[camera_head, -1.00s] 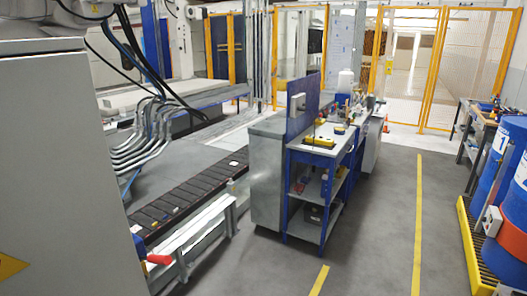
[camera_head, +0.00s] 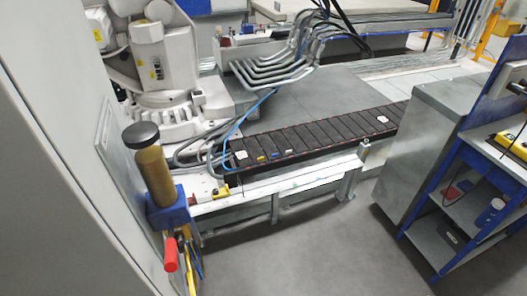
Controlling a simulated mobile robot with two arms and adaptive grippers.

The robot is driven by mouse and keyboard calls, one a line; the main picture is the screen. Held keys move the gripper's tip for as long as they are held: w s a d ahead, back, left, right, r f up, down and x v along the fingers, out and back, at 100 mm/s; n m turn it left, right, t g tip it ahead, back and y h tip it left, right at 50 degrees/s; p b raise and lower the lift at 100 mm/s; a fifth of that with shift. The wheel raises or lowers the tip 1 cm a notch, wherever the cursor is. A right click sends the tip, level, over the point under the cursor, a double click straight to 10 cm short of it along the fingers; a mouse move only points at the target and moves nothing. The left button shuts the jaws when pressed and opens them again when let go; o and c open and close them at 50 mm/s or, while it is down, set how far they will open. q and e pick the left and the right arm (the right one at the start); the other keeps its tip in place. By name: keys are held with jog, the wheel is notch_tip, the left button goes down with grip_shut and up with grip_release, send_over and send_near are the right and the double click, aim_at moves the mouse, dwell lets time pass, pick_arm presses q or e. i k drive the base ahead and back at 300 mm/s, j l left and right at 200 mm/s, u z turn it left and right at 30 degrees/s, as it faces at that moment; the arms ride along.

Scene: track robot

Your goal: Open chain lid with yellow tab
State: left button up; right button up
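A black segmented cable chain (camera_head: 320,133) runs along a low grey metal frame in the middle of the view. Small coloured tabs lie on its lids near the left end: a yellow tab (camera_head: 261,158), a blue tab (camera_head: 276,153) and a pale tab (camera_head: 288,151). White labels show at both ends of the chain. The lids look shut, but the detail is small. Neither of my grippers is in view.
A grey cabinet fills the left edge. A post with a black knob (camera_head: 141,136) and a red handle (camera_head: 170,254) stands beside it. A blue workbench (camera_head: 470,195) and grey cabinet (camera_head: 425,145) are at right. Grey floor (camera_head: 310,245) before the chain is clear.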

aim_at(257, 154)
jog(key=i+l+u, duration=0.1)
jog(key=l, duration=0.25)
jog(key=i+l+u, duration=0.1)
jog(key=l, duration=0.25)
jog(key=i+l+z, duration=0.15)
jog(key=i+l, duration=0.2)
jog(key=i+l+z, duration=0.15)
jog(key=i+l, duration=0.2)
jog(key=i, duration=0.2)
